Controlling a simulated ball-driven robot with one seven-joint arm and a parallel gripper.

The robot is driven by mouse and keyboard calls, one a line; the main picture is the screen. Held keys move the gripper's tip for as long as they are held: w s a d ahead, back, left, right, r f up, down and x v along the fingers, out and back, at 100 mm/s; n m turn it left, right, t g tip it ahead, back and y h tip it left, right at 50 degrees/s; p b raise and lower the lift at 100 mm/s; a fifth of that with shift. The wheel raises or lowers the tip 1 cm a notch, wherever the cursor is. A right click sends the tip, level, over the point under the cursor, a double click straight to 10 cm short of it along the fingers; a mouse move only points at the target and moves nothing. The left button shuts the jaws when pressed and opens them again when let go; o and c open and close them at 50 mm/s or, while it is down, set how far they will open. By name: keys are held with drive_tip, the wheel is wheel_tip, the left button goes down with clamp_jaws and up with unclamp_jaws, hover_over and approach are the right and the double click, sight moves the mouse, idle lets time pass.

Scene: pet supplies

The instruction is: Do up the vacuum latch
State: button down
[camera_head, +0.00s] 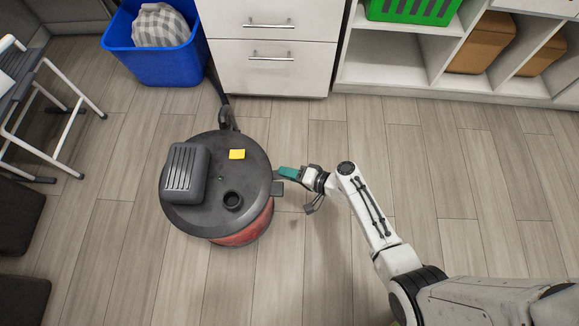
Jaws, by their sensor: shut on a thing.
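The vacuum (215,185) stands upright on the floor, with a dark grey round lid over a red drum (245,232). The vacuum latch (277,188) is a small dark piece at the right edge of the lid. My gripper (281,179) reaches in from the right, at the lid's rim. It is shut on the latch; the teal part of the hand and the small scale hide the exact grip. Whether the latch is fastened cannot be made out.
A grey box-shaped part (185,174), a yellow note (237,154) and a round port (232,200) are on the lid. A blue bin (165,65), white drawers (270,52) and shelves (420,75) stand behind. A white-framed chair (45,125) is left.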

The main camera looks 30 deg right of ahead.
drive_tip(key=p, duration=0.2)
drive_tip(key=r+g+h+p, duration=0.1)
drive_tip(key=p, duration=0.1)
drive_tip(key=r+g+h+p, duration=0.1)
drive_tip(key=p, duration=0.1)
drive_tip(key=shift+w+a+r+n, duration=0.15)
drive_tip(key=shift+a+n, duration=0.1)
drive_tip(key=shift+n, duration=0.15)
drive_tip(key=h+p, duration=0.1)
drive_tip(key=p, duration=0.1)
drive_tip(key=shift+w+a+r+g+p, duration=0.1)
drive_tip(key=shift+a+g+p, duration=0.05)
drive_tip(key=shift+g+p, duration=0.25)
drive_tip(key=shift+n+p, duration=0.3)
drive_tip(key=shift+p, duration=0.2)
drive_tip(key=shift+w+a+g+h, duration=0.1)
drive_tip(key=shift+g+h, duration=0.2)
drive_tip(key=c, duration=1)
unclamp_jaws()
drive_tip(key=shift+c, duration=0.2)
drive_tip(key=p+v, duration=0.5)
drive_tip(key=v, duration=0.5)
drive_tip(key=shift+s+p, duration=0.3)
